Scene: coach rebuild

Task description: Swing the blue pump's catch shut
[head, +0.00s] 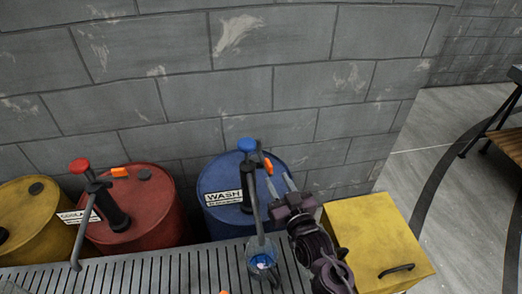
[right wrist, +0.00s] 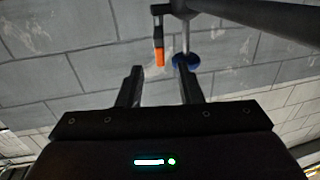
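The blue drum (head: 222,177) marked WASH stands against the wall. Its pump has a blue knob (head: 247,145) and a long dark spout (head: 253,205) reaching down toward the front. The orange-tipped catch (head: 267,165) stands out to the right of the pump's upper part. My right gripper (head: 279,184) is open and empty, just below and right of the catch. In the right wrist view, the catch (right wrist: 160,52) shows beyond and between the fingertips, apart from them, with the blue knob (right wrist: 186,62) near the right finger. My left gripper is out of view.
A clear vessel (head: 262,264) stands under the spout on the slatted grey surface (head: 180,270). A red drum (head: 150,205) with its own red-knobbed pump (head: 80,166) and a yellow drum (head: 30,215) stand left. A yellow box (head: 365,230) stands right, close to my right arm.

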